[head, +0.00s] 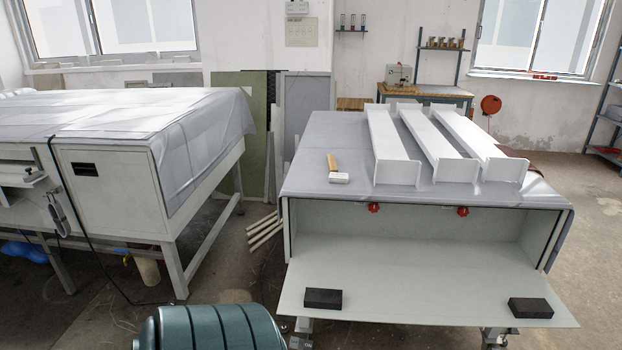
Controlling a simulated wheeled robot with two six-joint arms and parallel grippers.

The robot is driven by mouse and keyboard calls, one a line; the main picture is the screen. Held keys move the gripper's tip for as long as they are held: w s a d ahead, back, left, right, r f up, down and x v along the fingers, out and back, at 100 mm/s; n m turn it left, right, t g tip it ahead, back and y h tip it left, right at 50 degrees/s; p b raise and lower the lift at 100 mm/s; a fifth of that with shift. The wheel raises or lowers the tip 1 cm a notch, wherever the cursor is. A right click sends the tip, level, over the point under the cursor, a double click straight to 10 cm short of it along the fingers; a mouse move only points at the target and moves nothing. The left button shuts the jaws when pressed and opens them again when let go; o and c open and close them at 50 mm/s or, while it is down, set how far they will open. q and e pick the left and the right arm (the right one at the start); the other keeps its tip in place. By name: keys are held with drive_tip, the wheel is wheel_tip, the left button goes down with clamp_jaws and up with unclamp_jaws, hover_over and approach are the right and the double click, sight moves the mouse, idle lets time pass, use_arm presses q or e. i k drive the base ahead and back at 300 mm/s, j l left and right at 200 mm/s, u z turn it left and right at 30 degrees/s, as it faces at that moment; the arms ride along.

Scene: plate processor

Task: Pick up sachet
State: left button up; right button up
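I cannot make out a sachet for certain in the head view. A small white item (339,178) with a yellow, handle-like part (332,162) lies on the grey-covered table (315,150) at the right, near its front left. It looks more like a brush than a sachet. Neither of my grippers is in view.
Several long white channel pieces (391,145) lie on that table. Below its top, an open compartment has a lowered flap (425,290) with two black blocks (323,298). A cloth-covered cabinet (110,185) stands left. A teal ribbed object (210,328) is at the bottom edge.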

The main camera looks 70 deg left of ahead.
sight(333, 178)
drive_tip(key=u, duration=1.95)
